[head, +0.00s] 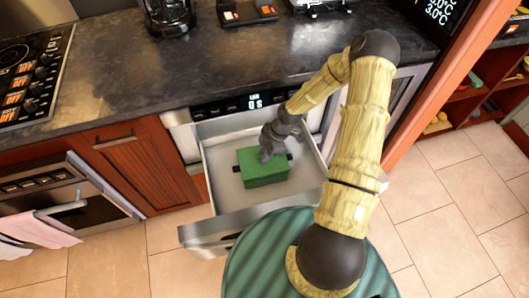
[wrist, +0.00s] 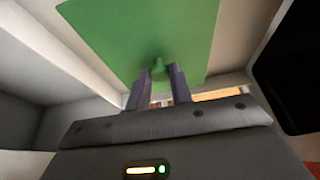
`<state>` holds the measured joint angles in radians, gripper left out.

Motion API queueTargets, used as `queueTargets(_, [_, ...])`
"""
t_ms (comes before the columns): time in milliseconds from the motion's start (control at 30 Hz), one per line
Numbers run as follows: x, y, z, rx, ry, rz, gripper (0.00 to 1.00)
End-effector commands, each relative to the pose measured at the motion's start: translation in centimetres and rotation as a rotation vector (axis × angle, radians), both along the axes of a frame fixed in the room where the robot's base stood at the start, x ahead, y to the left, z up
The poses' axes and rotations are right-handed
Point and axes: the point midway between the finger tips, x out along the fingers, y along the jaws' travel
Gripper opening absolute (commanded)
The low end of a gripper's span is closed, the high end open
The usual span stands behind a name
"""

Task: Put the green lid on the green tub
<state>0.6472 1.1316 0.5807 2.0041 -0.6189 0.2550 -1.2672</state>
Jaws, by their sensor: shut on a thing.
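The green tub (head: 268,181) sits inside the open drawer in the head view, with a small dark handle at each side. The flat green lid (wrist: 120,35) fills the top of the wrist view and covers the tub's opening in the head view. My gripper (wrist: 158,78) is shut on the lid's small green knob (wrist: 158,64). In the head view my gripper (head: 266,155) points down over the tub. The lid lies at or very close to the tub's rim; I cannot tell whether it touches all round. The tub's inside is hidden.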

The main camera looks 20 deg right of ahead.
Motion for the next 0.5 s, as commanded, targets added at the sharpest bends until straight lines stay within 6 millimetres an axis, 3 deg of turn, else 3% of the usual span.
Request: queueTargets(500, [0.02, 0.0, -0.55, 0.0, -0.001, 0.0, 0.0])
